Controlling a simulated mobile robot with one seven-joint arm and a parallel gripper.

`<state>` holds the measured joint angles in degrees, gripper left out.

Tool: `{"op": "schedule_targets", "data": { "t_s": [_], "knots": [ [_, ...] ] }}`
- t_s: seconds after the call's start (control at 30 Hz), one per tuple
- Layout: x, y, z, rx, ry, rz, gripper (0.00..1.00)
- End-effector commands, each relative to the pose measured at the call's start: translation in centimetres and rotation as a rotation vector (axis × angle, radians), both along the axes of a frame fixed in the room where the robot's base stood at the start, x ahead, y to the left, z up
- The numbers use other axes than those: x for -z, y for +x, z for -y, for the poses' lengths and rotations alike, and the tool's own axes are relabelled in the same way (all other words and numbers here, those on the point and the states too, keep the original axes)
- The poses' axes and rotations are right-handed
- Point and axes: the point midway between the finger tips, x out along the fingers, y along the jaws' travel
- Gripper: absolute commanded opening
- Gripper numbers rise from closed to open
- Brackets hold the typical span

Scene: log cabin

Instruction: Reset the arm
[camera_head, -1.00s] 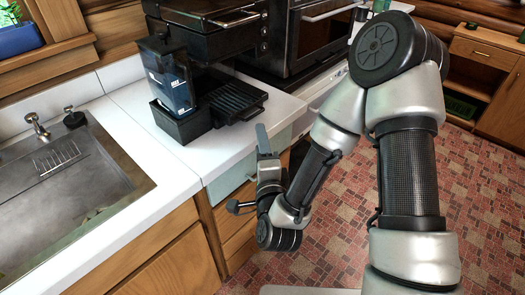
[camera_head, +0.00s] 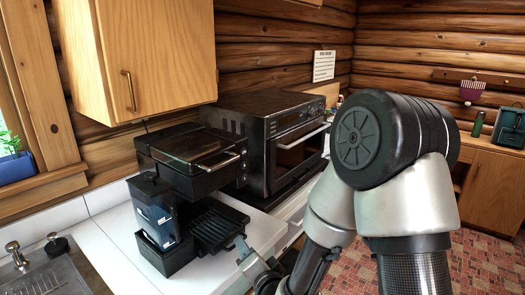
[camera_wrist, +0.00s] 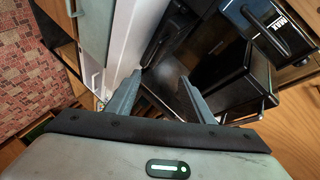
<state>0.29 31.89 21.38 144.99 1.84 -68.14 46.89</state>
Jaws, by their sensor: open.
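My gripper (camera_wrist: 160,88) is open, with its two grey fingers apart and nothing between them in the wrist view. In the head view my gripper (camera_head: 248,258) is at the lower middle, partly cut off by the bottom edge. It appears close to the front edge of the white counter (camera_head: 112,222), near the black ridged grill tray (camera_head: 215,226). I cannot tell whether it touches anything. My arm fills the right of the head view.
A black clear-sided container (camera_head: 155,215) stands left of the grill tray. Behind are a black appliance with a handled lid (camera_head: 190,155) and a toaster oven (camera_head: 285,140). A wooden cupboard (camera_head: 140,60) hangs above; a sink (camera_head: 50,280) is lower left. Tiled floor (camera_head: 480,260) is open at right.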

Motion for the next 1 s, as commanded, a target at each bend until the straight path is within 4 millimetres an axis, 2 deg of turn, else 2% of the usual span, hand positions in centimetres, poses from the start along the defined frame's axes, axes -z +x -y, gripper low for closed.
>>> {"op": "schedule_targets", "data": {
  "t_s": [0.03, 0.17, 0.27, 0.37, 0.47, 0.6, 0.7, 0.8, 0.9, 1.0],
  "knots": [
    [-2.8, 0.5, 1.0, -0.018, -0.095, -0.004, 0.48],
    [-6.7, 0.1, 4.0, -0.061, -0.334, -0.078, 0.48],
    [-10.1, -1.5, 6.8, -0.089, -0.493, -0.145, 0.48],
    [-13.5, -4.1, 9.7, -0.118, -0.63, -0.222, 0.48],
    [-17.0, -7.9, 12.5, -0.156, -0.739, -0.306, 0.48],
    [-20.8, -14.3, 15.4, -0.225, -0.843, -0.419, 0.48],
    [-22.5, -18.5, 16.7, -0.278, -0.879, -0.481, 0.48],
    [-23.3, -21.6, 17.4, -0.321, -0.898, -0.523, 0.48],
    [-23.6, -23.2, 17.6, -0.347, -0.906, -0.545, 0.48],
    [-23.6, -23.7, 17.7, -0.357, -0.908, -0.554, 0.48]
  ]
}}
